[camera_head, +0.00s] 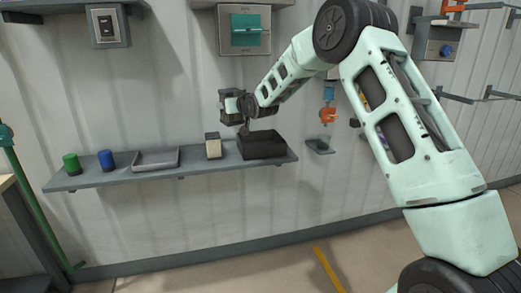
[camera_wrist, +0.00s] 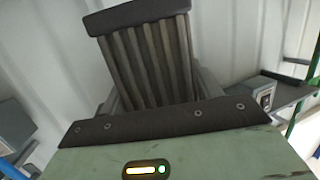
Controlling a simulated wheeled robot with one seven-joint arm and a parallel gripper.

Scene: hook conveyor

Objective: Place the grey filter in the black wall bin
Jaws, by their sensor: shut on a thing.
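The grey filter (camera_wrist: 148,62), a ribbed dark-grey block with a dark end bar, is between the fingers of my gripper (camera_head: 232,106) in the wrist view. In the head view the filter shows only as small dark parts at the gripper, hard to tell apart from it. My gripper is shut on the filter and is held above the wall shelf, up and to the left of the black bin. The black wall bin (camera_head: 263,146) sits at the right end of the shelf. Its inside is hard to make out, and I cannot see it in the wrist view.
The wall shelf (camera_head: 120,176) also holds a green cylinder (camera_head: 71,163), a blue cylinder (camera_head: 106,160), a shallow grey tray (camera_head: 156,159) and a small pale box (camera_head: 213,146). A teal-fronted wall box (camera_head: 245,31) is above my gripper. Small hanging items (camera_head: 328,114) are at the right.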

